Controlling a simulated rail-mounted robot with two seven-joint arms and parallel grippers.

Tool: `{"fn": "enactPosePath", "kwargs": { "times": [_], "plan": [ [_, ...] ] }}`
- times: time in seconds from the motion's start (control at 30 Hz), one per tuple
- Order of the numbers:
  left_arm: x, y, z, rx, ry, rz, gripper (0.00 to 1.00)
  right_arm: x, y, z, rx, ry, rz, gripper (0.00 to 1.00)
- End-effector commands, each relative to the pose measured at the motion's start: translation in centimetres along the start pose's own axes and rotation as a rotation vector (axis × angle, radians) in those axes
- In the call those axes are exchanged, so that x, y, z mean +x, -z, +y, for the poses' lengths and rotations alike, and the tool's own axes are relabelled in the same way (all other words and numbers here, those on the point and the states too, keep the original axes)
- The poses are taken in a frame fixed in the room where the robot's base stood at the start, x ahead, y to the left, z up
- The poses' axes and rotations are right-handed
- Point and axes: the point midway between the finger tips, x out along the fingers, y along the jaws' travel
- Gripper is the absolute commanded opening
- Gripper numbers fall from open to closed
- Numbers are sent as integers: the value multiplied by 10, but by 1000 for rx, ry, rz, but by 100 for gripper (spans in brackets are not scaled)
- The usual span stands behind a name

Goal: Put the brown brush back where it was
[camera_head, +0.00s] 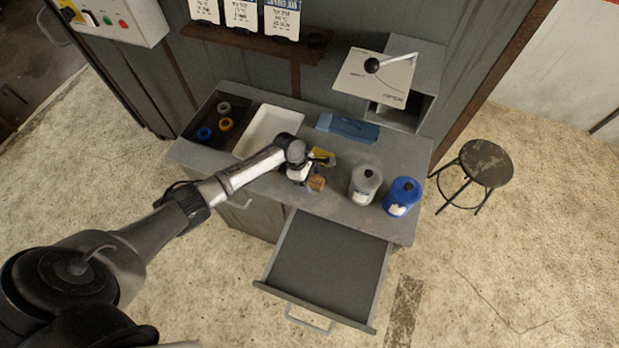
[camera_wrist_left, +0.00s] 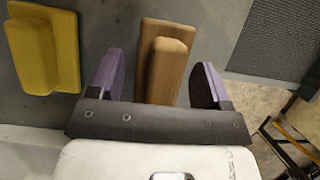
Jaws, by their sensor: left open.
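The brown brush (camera_head: 317,184) lies on the workbench top, partly hidden by my left gripper (camera_head: 307,182) in the head view. In the left wrist view the brown wooden brush (camera_wrist_left: 163,62) lies between the two purple-padded fingers of my left gripper (camera_wrist_left: 158,82). The fingers are open, with a visible gap on each side of the brush. A yellow brush (camera_wrist_left: 45,50) lies to its left in the wrist view; it also shows beside the gripper in the head view (camera_head: 324,156). My right gripper is not in view.
The grey drawer (camera_head: 327,262) below the bench is pulled out and empty. A grey bottle (camera_head: 364,186) and a blue bottle (camera_head: 402,196) stand right of the gripper. A white tray (camera_head: 240,151), a dark tray (camera_head: 190,132) with rings, a blue object (camera_head: 347,128) and an open-fronted box (camera_head: 428,80) surround it.

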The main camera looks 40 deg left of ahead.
Motion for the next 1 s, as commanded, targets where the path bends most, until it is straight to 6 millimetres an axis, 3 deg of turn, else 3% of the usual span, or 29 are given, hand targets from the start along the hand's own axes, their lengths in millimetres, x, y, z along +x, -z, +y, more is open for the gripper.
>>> {"fn": "enactPosePath", "kwargs": {
  "times": [0.17,0.63,1.0],
  "plan": [
    [-16,-1,0,1,-2,0,72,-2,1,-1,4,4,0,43],
    [-98,-1,0,2,-1,0,72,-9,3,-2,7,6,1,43],
    [-123,-1,0,0,1,0,72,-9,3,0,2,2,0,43]
  ]
}}
